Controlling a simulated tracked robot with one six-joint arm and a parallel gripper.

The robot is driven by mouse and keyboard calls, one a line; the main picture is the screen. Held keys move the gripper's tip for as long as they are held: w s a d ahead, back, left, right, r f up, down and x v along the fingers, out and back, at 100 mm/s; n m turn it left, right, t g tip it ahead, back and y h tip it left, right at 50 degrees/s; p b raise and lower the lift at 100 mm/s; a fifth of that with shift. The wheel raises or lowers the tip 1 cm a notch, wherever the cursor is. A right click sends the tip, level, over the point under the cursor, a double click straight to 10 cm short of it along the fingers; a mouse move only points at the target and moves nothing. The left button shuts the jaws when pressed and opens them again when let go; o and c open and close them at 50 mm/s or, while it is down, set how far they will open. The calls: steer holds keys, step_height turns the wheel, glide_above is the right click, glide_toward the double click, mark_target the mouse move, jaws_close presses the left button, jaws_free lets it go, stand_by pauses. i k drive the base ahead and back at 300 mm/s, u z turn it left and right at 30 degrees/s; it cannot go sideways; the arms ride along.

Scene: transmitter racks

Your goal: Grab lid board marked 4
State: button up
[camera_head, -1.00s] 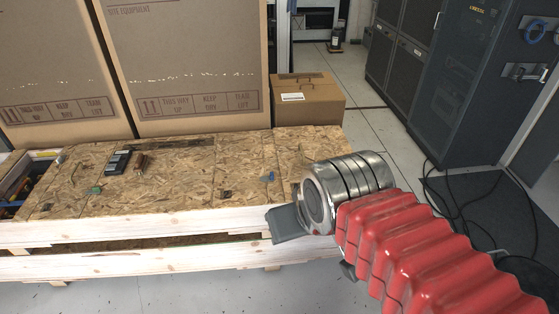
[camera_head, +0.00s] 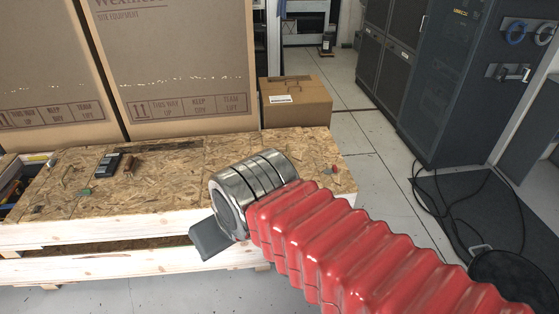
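The crate lid is a row of brown chipboard boards (camera_head: 180,165) on a pale wooden frame, running from the left to the middle of the head view. Faint seams divide the boards. I cannot read a number 4 on any of them. My gripper (camera_head: 212,240) shows as a grey finger below the metal wrist, in front of the crate's front edge. The wrist and red sleeve cover part of the lid's right end. I cannot tell whether the finger touches the wood, or how far apart the fingers are.
A black device (camera_head: 108,163), a brown block (camera_head: 128,163) and a small red-and-green item (camera_head: 334,168) lie on the lid. Large cartons (camera_head: 185,60) stand along its back edge. A smaller carton (camera_head: 295,101) is behind its right end. Cables (camera_head: 450,215) lie on the floor at right.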

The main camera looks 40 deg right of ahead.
mark_target(291, 142)
steer(key=z, duration=0.05)
steer(key=i, duration=1)
steer(key=u, duration=0.05)
